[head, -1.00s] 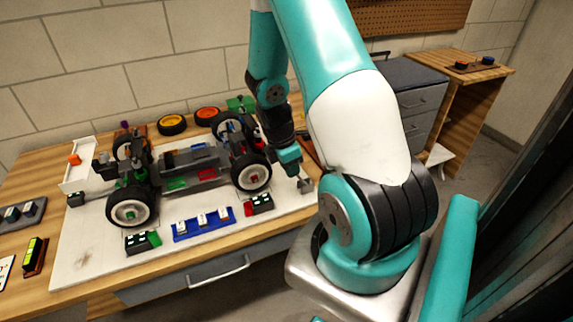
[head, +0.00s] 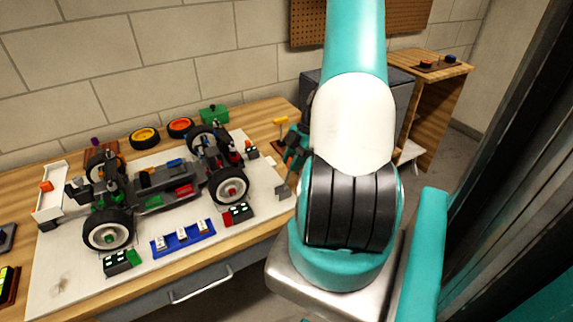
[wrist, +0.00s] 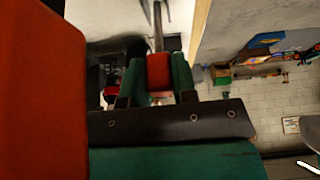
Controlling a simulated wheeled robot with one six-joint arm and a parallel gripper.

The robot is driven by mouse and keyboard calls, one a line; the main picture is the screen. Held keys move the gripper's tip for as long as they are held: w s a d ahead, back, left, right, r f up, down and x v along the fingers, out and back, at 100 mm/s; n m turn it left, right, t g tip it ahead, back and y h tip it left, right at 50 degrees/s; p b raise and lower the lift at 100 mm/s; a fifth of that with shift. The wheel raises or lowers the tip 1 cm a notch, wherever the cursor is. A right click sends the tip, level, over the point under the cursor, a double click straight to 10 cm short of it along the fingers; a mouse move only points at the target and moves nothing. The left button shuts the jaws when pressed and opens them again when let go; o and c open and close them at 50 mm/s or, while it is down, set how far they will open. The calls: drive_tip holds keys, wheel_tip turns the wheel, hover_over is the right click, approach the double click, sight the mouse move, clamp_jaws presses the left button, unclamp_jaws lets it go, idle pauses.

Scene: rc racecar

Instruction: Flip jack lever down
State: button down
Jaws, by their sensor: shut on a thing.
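In the wrist view, the two teal fingers of my gripper (wrist: 158,85) are shut on a red grip on a thin metal rod, which I take to be the jack lever (wrist: 157,73). In the head view, my gripper (head: 291,165) is at the bench's right end, partly hidden behind my arm. A small grey block (head: 282,191) sits just below it at the white mat's right edge, and a thin rod seems to rise from it toward my gripper. The car chassis (head: 165,187) stands on the mat to the left, on its wheels.
The white mat (head: 60,268) also holds a blue tray (head: 183,238) and small dark boxes (head: 238,214). Loose wheels (head: 145,138) and a green box (head: 214,114) lie behind the car. A yellow-handled tool (head: 281,120) is at the back right. Drawers stand behind my arm.

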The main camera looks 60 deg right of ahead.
drive_tip(key=shift+s+d+f+b, duration=0.2)
drive_tip(key=shift+d, duration=0.2)
drive_tip(key=shift+s+d+f+b, duration=0.15)
drive_tip(key=shift+s+d+f, duration=0.05)
drive_tip(key=shift+d, duration=0.15)
drive_tip(key=c, duration=0.9)
unclamp_jaws()
drive_tip(key=shift+r, duration=0.1)
drive_tip(key=b+v, duration=0.1)
drive_tip(key=v, duration=1.6)
drive_tip(key=shift+s+r, duration=0.1)
drive_tip(key=shift+r, duration=0.05)
